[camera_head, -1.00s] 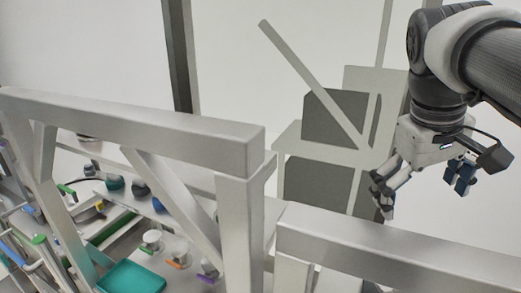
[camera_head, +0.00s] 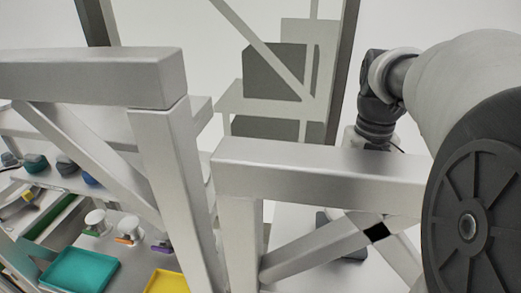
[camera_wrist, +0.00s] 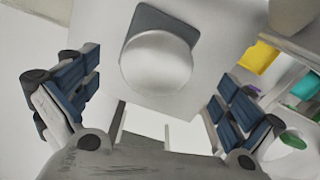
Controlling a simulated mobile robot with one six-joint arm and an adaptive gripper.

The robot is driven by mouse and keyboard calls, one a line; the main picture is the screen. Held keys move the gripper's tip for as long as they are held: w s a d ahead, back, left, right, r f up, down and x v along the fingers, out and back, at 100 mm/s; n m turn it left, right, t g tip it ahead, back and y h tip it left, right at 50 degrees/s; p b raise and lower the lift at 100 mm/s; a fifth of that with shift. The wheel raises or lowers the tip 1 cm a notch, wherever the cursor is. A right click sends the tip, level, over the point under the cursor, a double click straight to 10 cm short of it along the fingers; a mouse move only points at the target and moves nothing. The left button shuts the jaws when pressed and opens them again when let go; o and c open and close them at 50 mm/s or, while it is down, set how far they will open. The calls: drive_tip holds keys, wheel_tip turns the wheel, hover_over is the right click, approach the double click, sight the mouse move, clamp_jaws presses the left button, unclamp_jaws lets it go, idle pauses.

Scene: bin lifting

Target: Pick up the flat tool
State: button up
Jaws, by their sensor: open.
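My gripper (camera_wrist: 157,72) is open in the wrist view, with its blue-padded fingers spread left and right and nothing held between them. A pale round-topped object on a dark grey square base (camera_wrist: 150,18) lies beyond and between the fingers; I cannot tell how far off it is. In the head view my gripper is largely hidden behind a grey beam. I cannot pick out the flat tool with certainty in either view.
Thick grey frame beams (camera_head: 320,178) cross the head view between camera and gripper. At lower left are a teal tray (camera_head: 78,272), a yellow tray (camera_head: 166,282) and small white-topped items with orange (camera_head: 127,240) and purple (camera_head: 162,247) parts. Grey cabinets (camera_head: 274,72) stand behind.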

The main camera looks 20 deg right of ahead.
drive_tip(key=shift+w+f, duration=0.15)
drive_tip(key=shift+f, duration=0.45)
drive_tip(key=f, duration=0.4)
drive_tip(key=shift+w+d+f, duration=0.25)
drive_tip(key=shift+f, duration=0.1)
drive_tip(key=shift+c, duration=0.4)
drive_tip(key=c, duration=2)
drive_tip(key=shift+o, duration=0.2)
drive_tip(key=shift+r, duration=0.2)
wheel_tip(320, 180, up, 28)
drive_tip(key=p, duration=0.5)
drive_tip(key=shift+f, duration=0.1)
